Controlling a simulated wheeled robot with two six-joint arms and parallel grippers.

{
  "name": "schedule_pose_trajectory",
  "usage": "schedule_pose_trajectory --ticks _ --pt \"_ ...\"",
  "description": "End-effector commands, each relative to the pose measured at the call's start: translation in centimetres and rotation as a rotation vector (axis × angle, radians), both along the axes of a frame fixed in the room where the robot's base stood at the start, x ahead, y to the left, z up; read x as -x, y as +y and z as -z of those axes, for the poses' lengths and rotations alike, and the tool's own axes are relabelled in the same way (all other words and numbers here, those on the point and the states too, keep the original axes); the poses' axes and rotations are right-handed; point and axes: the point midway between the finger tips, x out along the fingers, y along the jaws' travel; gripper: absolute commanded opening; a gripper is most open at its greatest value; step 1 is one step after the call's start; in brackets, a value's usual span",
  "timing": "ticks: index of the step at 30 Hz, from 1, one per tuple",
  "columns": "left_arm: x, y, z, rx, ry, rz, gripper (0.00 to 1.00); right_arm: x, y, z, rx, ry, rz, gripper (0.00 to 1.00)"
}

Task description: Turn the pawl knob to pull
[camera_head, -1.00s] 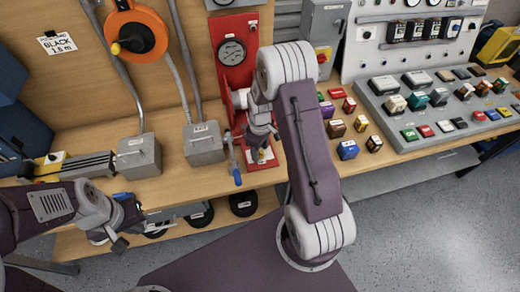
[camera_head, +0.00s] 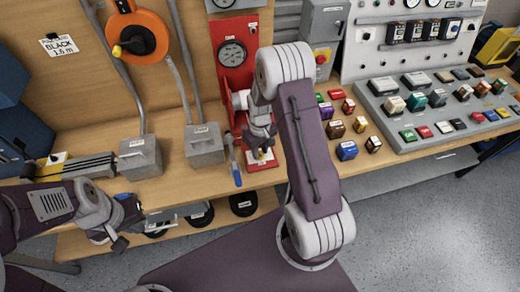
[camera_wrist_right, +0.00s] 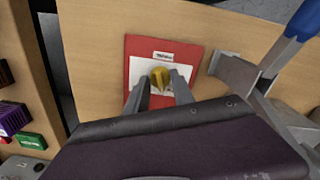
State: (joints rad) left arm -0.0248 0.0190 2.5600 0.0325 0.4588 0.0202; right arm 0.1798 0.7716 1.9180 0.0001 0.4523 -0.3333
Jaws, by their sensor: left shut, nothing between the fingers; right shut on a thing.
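The yellow pawl knob (camera_wrist_right: 159,77) sits on a white plate (camera_wrist_right: 143,67) on a red base (camera_wrist_right: 190,52) in the right wrist view. My right gripper (camera_wrist_right: 160,88) is shut on the knob, one finger on each side of it. In the head view the knob (camera_head: 261,154) shows just below my right gripper (camera_head: 261,147), and the arm hides part of the base. The label on the plate is too small to read. My left gripper (camera_head: 136,208) is shut and empty over the bench's front edge at the left, far from the knob.
A lever with a blue handle (camera_head: 237,176) stands just left of the knob. A red stand with a gauge (camera_head: 232,54) rises behind it. Grey boxes (camera_head: 204,145) are to the left; colored blocks and a button panel (camera_head: 430,110) are to the right.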

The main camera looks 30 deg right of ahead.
Motion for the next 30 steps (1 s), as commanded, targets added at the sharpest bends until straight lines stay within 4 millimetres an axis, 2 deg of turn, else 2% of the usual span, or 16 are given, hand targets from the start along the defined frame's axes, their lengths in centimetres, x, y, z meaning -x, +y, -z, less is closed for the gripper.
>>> schedule_pose_trajectory --ticks 30 --pt "0.0 0.0 -1.9 0.0 0.0 0.0 0.0 -0.1 0.0 -0.1 0.0 -0.002 0.933 0.0"
